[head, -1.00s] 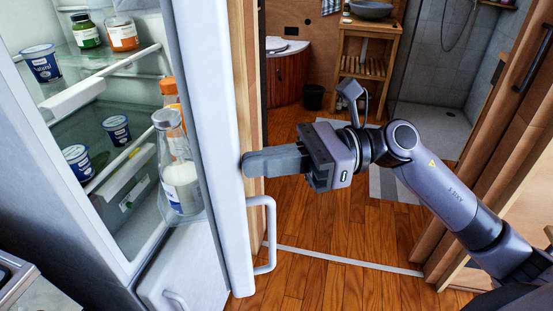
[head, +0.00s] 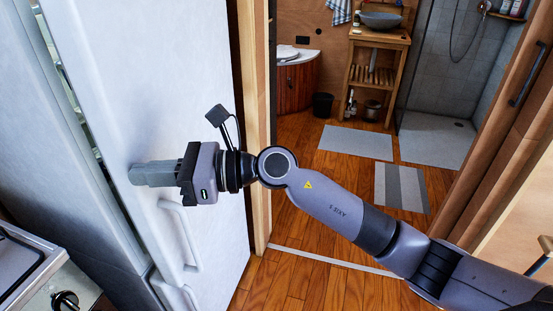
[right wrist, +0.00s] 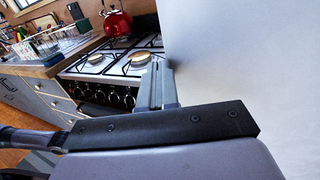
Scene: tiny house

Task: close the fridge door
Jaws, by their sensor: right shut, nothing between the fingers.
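The fridge door (head: 150,90) is white and almost closed in the head view. A narrow dark gap along its left edge still shows a little of the fridge inside (head: 78,95). The door's handle (head: 185,235) is on its front, below my gripper. My right gripper (head: 134,175) is shut and empty, with its fingertips at the outer face of the door. In the right wrist view the shut fingers (right wrist: 155,85) show next to the pale door surface (right wrist: 240,60). My left gripper is not in view.
A stove (head: 30,265) stands at the lower left; the right wrist view shows its burners and a red kettle (right wrist: 116,20). A wooden door frame (head: 255,120) is right of the fridge door. Beyond it lies open wooden floor (head: 310,150) with mats (head: 357,141).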

